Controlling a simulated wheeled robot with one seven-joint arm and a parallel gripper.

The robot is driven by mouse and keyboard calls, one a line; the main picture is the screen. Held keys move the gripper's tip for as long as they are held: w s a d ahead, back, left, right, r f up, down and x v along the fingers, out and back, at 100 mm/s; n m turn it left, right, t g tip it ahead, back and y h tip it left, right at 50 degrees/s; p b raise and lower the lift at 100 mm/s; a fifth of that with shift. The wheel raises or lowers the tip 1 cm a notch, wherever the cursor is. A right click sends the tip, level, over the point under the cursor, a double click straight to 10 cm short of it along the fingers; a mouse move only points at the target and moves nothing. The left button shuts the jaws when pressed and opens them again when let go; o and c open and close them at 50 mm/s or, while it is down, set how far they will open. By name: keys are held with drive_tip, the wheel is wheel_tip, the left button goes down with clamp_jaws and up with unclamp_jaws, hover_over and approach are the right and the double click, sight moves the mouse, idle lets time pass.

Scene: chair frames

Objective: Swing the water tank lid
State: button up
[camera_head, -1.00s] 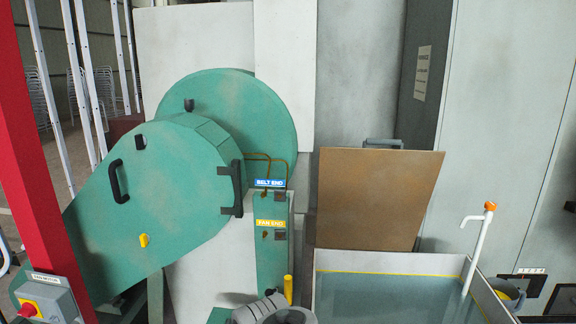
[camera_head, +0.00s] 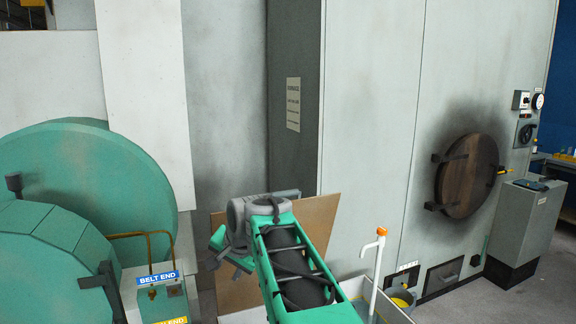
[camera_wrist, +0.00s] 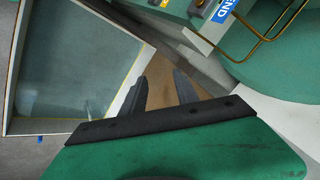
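The water tank lid is a flat brown panel (camera_head: 318,222) standing raised at the back of the tank in the head view. My arm covers its middle. The water tank (camera_head: 392,304) is mostly hidden behind my arm in the head view. In the wrist view the tank's pale wall with a yellow line (camera_wrist: 17,55) and its grey-blue water show at left. My gripper (camera_wrist: 160,80) has its two dark fingers apart, with nothing seen held between them. A narrow brown strip, seemingly the lid (camera_wrist: 161,97), shows between and beyond the fingers. Contact cannot be told.
A white pipe with an orange top (camera_head: 373,265) rises at the tank's right. The green machine housing (camera_head: 90,180) and a box labelled BELT END (camera_head: 158,290) stand at left. A furnace wall with a round wooden door (camera_head: 468,178) is at right, beside a grey cabinet (camera_head: 525,215).

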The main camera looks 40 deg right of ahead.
drive_tip(key=w+d+r+m+t+h+p, duration=0.1)
drive_tip(key=w+d+r+m+p, duration=0.15)
drive_tip(key=d+r, duration=0.35)
drive_tip(key=w+d+r+m+p, duration=0.1)
drive_tip(key=w+d+r+m, duration=0.25)
drive_tip(key=d, duration=0.45)
drive_tip(key=m+t+h+p, duration=0.1)
drive_tip(key=m+t+p, duration=0.1)
drive_tip(key=m, duration=0.2)
approach(282, 195)
drive_tip(key=w+f, duration=0.1)
drive_tip(key=w, duration=0.1)
drive_tip(key=x, duration=0.7)
drive_tip(key=shift+w+d+f, duration=0.2)
drive_tip(key=shift+w+d, duration=0.05)
drive_tip(key=shift+d, duration=0.05)
drive_tip(key=shift+s, duration=0.1)
drive_tip(key=shift+c, duration=0.9)
drive_tip(key=shift+f, duration=0.15)
clamp_jaws()
